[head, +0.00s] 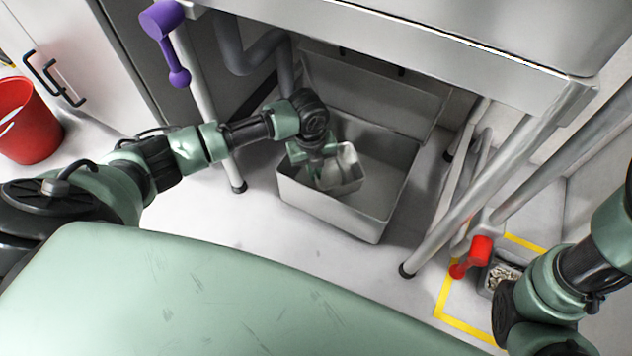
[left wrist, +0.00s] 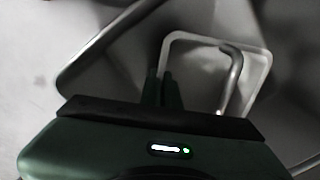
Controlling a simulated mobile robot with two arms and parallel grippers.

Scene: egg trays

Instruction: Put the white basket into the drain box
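The drain box (head: 334,208) is an open grey metal box on the floor under the sink unit, with its lid raised at the back. The small white basket (head: 352,182) is inside the box's opening, toward its left side. I cannot tell whether it rests on the bottom. My left gripper (head: 318,172) reaches into the box at the basket's left side. In the left wrist view, its two dark fingers (left wrist: 162,90) are close together with the basket's left rim between them. The basket's pale rim (left wrist: 215,37) and curved handle (left wrist: 234,75) show there. My right gripper is out of view.
A sink unit (head: 430,45) stands over the box on metal legs (head: 490,195). A purple handle (head: 165,30) is at upper left. A red bucket (head: 28,125) stands far left. A red-handled fitting (head: 473,257) lies within yellow floor tape (head: 465,328) at right.

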